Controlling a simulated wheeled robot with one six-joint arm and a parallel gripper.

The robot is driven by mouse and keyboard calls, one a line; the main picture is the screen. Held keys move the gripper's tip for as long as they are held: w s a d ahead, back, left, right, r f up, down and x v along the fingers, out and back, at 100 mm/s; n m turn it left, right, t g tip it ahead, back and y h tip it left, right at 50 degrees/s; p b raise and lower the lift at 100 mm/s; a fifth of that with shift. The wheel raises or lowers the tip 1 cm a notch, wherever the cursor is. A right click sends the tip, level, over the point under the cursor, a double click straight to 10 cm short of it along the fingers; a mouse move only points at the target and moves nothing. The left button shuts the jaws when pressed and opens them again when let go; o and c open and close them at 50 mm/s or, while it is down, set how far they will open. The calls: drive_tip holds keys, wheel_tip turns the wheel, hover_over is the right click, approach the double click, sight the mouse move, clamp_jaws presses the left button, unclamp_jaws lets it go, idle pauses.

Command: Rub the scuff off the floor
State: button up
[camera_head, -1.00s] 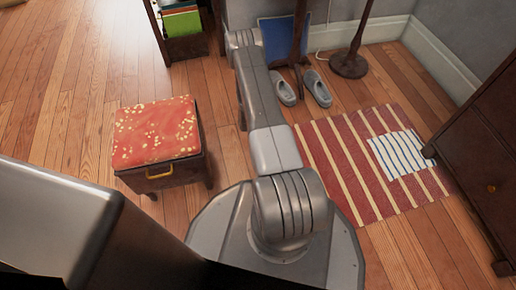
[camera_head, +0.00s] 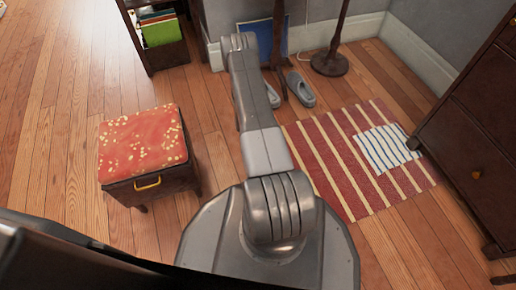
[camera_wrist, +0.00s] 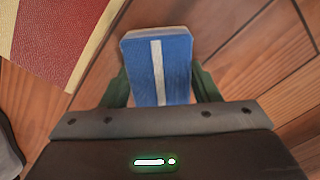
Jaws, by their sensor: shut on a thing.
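My gripper (camera_wrist: 160,88) is shut on a blue block (camera_wrist: 178,62) with a white stripe down its middle, seen in the wrist view with a dark green finger on each side. The block is over the wooden floor (camera_wrist: 235,75). Whether it touches the boards I cannot tell. In the head view my arm reaches away over the floor (camera_head: 90,75), and the gripper is hidden. I can make out no scuff in either view.
A red-topped stool (camera_head: 142,142) stands left. A red striped rug (camera_head: 335,165) with a blue-and-white cloth (camera_head: 385,147) lies right, beside a dark cabinet (camera_head: 470,130). Grey slippers (camera_head: 301,90), a stand base (camera_head: 329,64) and a shelf (camera_head: 160,55) are behind. Floor at left is clear.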

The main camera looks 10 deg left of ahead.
drive_tip(key=shift+r+p, duration=1.55)
drive_tip(key=shift+r, duration=1.35)
drive_tip(key=shift+r+p, duration=0.75)
drive_tip(key=shift+r, duration=0.75)
